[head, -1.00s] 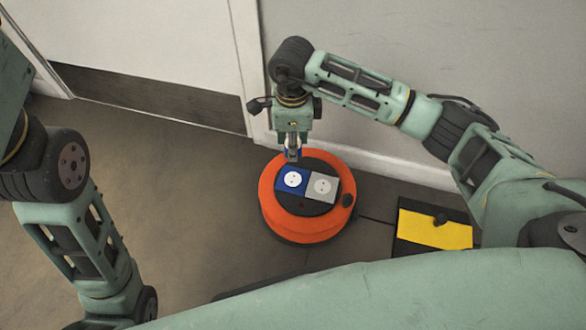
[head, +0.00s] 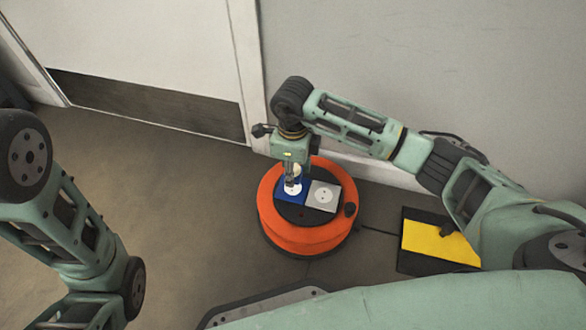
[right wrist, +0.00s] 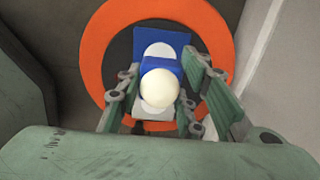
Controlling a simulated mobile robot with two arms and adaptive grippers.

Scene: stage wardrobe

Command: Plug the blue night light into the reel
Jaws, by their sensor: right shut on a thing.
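The orange reel (head: 300,238) stands on the floor. Its top carries a blue socket (head: 281,198) and a grey socket (head: 322,196), each with a round white face. My right gripper (head: 291,183) points down over the blue socket and partly covers it. In the right wrist view its fingers are shut on the blue night light (right wrist: 165,68), which has a pale round dome facing the camera. The light hides part of both sockets there. I cannot tell whether its underside touches the blue socket. My left gripper is out of view; only its arm shows.
A black mat with a yellow panel (head: 436,243) lies right of the reel, with a cable between them. A wall (head: 420,90) and a white door (head: 150,50) stand behind. Bare floor (head: 190,210) lies left of the reel.

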